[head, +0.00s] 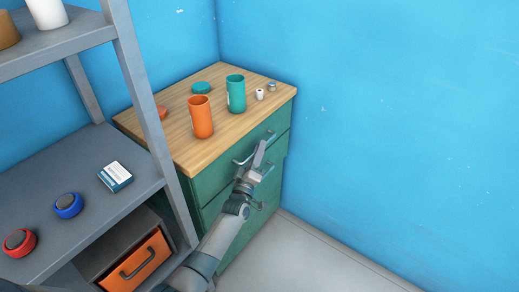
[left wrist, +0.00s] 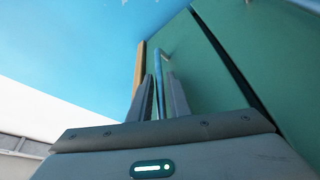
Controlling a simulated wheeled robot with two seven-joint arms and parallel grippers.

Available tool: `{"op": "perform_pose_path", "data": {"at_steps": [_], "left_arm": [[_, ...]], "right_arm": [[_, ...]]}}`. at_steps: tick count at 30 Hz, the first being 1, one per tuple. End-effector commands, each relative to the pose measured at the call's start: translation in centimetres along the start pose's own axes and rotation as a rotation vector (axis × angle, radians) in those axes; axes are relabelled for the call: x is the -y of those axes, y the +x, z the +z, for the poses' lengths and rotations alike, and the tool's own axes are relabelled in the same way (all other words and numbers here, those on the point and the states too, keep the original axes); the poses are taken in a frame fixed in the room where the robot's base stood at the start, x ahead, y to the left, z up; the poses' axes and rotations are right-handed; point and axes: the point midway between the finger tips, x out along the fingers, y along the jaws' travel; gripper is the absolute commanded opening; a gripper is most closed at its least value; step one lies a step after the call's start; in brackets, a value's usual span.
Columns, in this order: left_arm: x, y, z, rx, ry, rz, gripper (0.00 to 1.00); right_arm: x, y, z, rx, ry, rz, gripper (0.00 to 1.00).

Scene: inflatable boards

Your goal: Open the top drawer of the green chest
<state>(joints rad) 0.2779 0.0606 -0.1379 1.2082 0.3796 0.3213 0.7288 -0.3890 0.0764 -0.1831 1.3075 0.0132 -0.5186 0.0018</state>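The green chest (head: 212,183) with a wooden top stands in the corner against the blue walls. Its top drawer (head: 223,170) looks closed in the head view, its front about level with the chest. The top drawer's metal handle (head: 243,159) is partly covered by my left gripper (head: 258,158), which reaches it from below. In the left wrist view the handle bar (left wrist: 159,88) runs between the two close-set fingers of my left gripper (left wrist: 160,92), and they look shut on it. The green drawer front (left wrist: 195,65) fills the right side there. My right gripper is in neither view.
On the chest top (head: 178,125) stand an orange cup (head: 201,117), a teal cup (head: 236,95) and small items. A grey shelf (head: 100,200) stands close on the left, its post near my left arm. The floor (head: 310,262) to the right is clear.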

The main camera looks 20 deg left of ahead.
Motion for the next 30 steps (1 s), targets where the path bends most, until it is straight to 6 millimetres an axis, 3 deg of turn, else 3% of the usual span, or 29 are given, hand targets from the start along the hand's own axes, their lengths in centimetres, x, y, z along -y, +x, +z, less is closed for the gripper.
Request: {"op": "perform_pose_path", "data": {"at_steps": [11, 14, 23, 30], "left_arm": [[0.0, 0.5, 0.0, 0.0, 0.0, 0.0, 0.17], [0.0, 0.5, 0.0, 0.0, 0.0, 0.0, 0.0], [0.0, 0.4, 0.1, 0.0, 0.0, 0.0, 0.0], [-0.4, 0.1, 0.7, 0.001, -0.001, -0.001, 0.0]], "right_arm": [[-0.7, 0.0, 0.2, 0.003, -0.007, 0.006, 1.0], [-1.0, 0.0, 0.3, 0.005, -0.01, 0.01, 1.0], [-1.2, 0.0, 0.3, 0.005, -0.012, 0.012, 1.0], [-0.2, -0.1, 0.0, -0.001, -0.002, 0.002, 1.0]]}}
